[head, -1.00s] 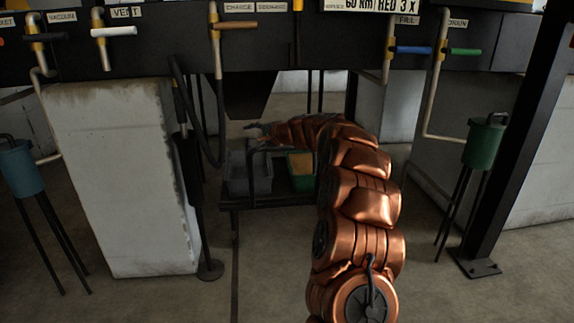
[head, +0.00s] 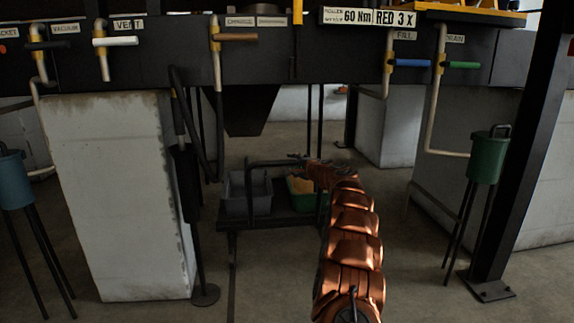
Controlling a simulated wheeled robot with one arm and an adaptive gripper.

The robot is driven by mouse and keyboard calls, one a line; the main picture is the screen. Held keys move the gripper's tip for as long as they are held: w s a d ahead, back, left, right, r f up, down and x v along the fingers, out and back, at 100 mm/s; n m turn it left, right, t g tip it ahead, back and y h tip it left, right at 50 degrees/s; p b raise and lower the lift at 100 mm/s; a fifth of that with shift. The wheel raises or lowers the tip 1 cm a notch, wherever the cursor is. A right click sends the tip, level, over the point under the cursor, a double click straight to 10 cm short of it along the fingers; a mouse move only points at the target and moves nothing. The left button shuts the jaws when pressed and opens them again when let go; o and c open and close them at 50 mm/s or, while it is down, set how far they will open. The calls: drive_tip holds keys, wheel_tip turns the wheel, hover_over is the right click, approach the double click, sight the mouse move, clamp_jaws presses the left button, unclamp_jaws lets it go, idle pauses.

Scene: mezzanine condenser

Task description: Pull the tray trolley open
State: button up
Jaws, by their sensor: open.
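The tray trolley (head: 290,218) is a low dark cart standing on the floor under the black machine body. It carries a grey bin (head: 236,205) at left and a green tray (head: 297,208) with yellowish contents at right. A dark bar handle (head: 262,163) rises at its front, in front of the bins. My copper arm reaches forward from the bottom, and my gripper (head: 298,157) is at the right end of the handle bar. It is small and dark, and looks open. Whether it touches the bar cannot be told. My arm hides the trolley's right part.
A pale concrete block (head: 120,200) and a thin dark stand (head: 205,292) are left of the trolley. A green funnel on legs (head: 484,160) and a black post (head: 515,160) are at right. A dark hopper (head: 247,110) hangs above. The front floor is clear.

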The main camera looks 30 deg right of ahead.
sight(289, 162)
drive_tip(key=shift+w+d+f, duration=0.1)
drive_tip(key=shift+w+f, duration=0.05)
drive_tip(key=shift+w, duration=0.7)
drive_tip(key=shift+w+f+p, duration=0.2)
drive_tip(key=shift+w+p, duration=0.15)
drive_tip(key=shift+w, duration=0.15)
drive_tip(key=shift+w+r, duration=0.15)
drive_tip(key=shift+w, duration=0.05)
drive_tip(key=shift+w+f+p, duration=0.2)
drive_tip(key=shift+w+p, duration=0.15)
drive_tip(key=shift+p, duration=0.15)
drive_tip(key=shift+w+r, duration=0.1)
drive_tip(key=shift+w, duration=0.2)
drive_tip(key=shift+w+f+p, duration=0.25)
drive_tip(key=shift+w+p, duration=0.05)
drive_tip(key=shift+p, duration=0.2)
drive_tip(key=shift+c, duration=0.4)
clamp_jaws()
